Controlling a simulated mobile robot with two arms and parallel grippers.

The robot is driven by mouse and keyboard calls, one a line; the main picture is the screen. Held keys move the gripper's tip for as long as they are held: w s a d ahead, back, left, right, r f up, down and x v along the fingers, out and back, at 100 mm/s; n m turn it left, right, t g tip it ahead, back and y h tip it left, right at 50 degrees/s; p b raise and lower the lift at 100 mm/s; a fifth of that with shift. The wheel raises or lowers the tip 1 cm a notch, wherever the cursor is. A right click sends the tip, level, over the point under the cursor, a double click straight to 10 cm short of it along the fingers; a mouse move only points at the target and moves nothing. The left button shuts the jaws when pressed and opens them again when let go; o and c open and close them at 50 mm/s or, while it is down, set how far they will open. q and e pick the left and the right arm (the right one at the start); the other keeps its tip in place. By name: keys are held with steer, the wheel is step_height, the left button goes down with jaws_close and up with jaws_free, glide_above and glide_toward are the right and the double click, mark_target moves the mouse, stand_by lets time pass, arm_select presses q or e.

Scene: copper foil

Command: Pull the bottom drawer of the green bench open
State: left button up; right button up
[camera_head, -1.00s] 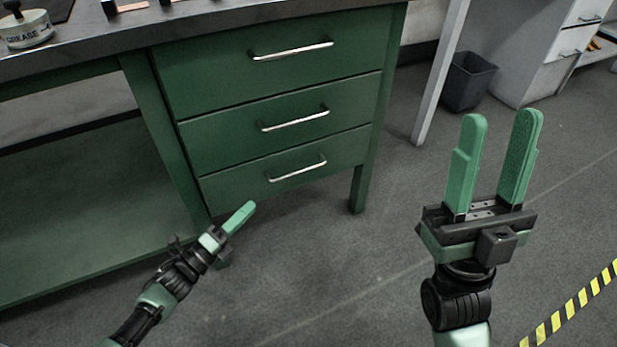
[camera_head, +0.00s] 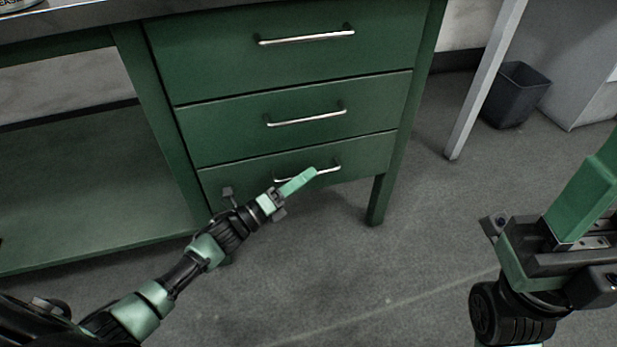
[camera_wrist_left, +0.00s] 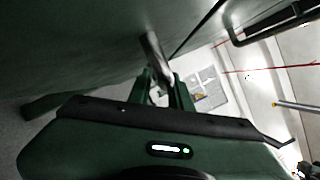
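The green bench's bottom drawer (camera_head: 235,183) is the lowest of three and looks shut, its front level with the others. Its silver bar handle (camera_head: 329,170) runs across the front. My left gripper (camera_head: 304,180) is at this handle and covers its middle in the head view. In the left wrist view, the handle (camera_wrist_left: 155,55) lies at the fingertips of the left gripper (camera_wrist_left: 163,82). A gap shows between the fingers, but whether they clamp the bar is unclear. My right gripper (camera_head: 590,185) is cut by the right edge, one finger showing, clear of the bench.
The middle drawer (camera_head: 220,130) and top drawer (camera_head: 210,70) are shut. A bench leg (camera_head: 377,200) stands right of the drawers. An open green shelf (camera_head: 90,190) lies left. A black bin (camera_head: 515,95) stands behind a pale table leg (camera_head: 485,80). The floor in front is clear.

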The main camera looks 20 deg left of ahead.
arm_select(q)
steer(key=shift+w+d+r, duration=0.1)
steer(key=shift+w+d, duration=0.25)
steer(key=shift+w, duration=0.15)
steer(key=shift+c, duration=0.3)
jaws_close()
stand_by(0.9)
